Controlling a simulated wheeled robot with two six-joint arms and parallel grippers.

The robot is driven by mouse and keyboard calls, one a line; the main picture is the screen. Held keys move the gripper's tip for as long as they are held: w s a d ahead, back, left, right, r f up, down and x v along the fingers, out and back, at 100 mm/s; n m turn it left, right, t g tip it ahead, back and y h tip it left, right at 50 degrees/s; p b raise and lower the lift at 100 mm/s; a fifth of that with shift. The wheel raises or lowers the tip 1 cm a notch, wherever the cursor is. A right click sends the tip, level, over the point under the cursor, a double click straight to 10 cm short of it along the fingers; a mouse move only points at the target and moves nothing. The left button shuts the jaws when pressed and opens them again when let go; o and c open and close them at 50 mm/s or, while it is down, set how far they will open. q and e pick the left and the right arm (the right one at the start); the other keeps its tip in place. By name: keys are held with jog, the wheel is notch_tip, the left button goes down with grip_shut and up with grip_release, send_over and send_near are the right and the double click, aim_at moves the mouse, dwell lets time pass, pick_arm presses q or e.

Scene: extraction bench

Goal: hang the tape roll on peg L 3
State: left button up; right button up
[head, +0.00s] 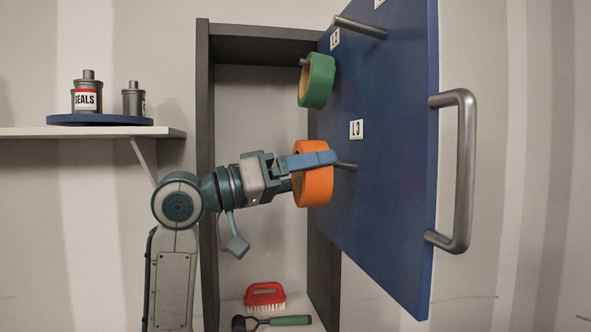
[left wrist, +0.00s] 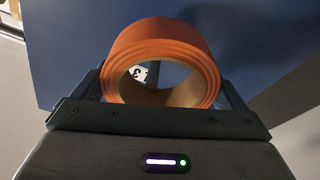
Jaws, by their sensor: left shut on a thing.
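The orange tape roll (head: 315,187) is in my left gripper (head: 310,168), which is shut on it in front of the blue door panel (head: 385,150). In the left wrist view the roll (left wrist: 165,50) sits between the fingers (left wrist: 160,118), its hole facing the camera, with part of a white label visible through it. Peg L 3 (head: 346,165) juts from the panel below the L3 label (head: 356,129). Its visible part is just right of the roll; the rest is hidden behind the roll and finger. I cannot tell whether the peg enters the hole. My right gripper is not in view.
A green tape roll (head: 320,82) hangs on a peg above. Another bare peg (head: 361,27) is at the top. A large handle (head: 465,170) stands out from the panel. A red brush (head: 265,294) and a green-handled tool (head: 290,320) lie on the cabinet floor. A shelf (head: 90,132) is at left.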

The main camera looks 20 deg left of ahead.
aim_at(355, 175)
pick_arm(q)
jog(key=shift+f+x, duration=0.15)
jog(key=shift+x, duration=0.6)
jog(key=shift+f+x, duration=0.15)
jog(key=shift+x, duration=0.6)
jog(key=shift+w+d+f+p, duration=0.3)
jog(key=shift+d+f, duration=0.2)
jog(key=shift+d, duration=0.1)
jog(key=o, duration=0.7)
